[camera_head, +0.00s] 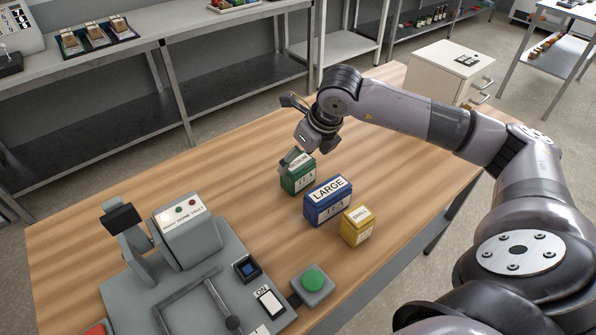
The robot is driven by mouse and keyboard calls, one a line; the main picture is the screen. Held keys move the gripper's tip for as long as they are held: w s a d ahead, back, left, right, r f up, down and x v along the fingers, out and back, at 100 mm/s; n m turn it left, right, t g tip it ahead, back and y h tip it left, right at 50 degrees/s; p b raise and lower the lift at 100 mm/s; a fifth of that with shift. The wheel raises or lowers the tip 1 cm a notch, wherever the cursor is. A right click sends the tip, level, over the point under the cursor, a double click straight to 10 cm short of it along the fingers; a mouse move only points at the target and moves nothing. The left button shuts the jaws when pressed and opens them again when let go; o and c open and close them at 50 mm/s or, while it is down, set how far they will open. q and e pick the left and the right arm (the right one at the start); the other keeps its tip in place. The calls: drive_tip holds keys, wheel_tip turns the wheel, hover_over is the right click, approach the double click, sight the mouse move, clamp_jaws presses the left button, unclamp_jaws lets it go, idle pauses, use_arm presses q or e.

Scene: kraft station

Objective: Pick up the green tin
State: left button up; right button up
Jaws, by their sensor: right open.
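The green tin (299,184) stands upright on the wooden table, with a white label reading MEDIUM on its top. My right gripper (291,131) is just above and behind the tin, its arm coming in from the right. One finger reaches down over the tin's top left corner; another sticks out to the upper left. The gripper is open. I cannot tell whether the lower finger touches the tin. My left gripper is not in view.
A blue tin (327,208) marked LARGE stands close to the green tin's lower right. A grey control station (195,275) with a green button (313,279) fills the front left.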

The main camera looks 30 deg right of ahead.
sight(298, 162)
drive_tip(key=shift+w+f, duration=0.25)
drive_tip(key=shift+f, duration=0.4)
drive_tip(key=p+x, duration=0.2)
drive_tip(key=x, duration=0.2)
drive_tip(key=shift+w+a, duration=0.15)
drive_tip(key=shift+w+f, duration=0.25)
drive_tip(key=shift+f, duration=0.3)
drive_tip(key=shift+c, duration=0.5)
drive_tip(key=c, duration=1.3)
drive_tip(key=shift+r, duration=0.15)
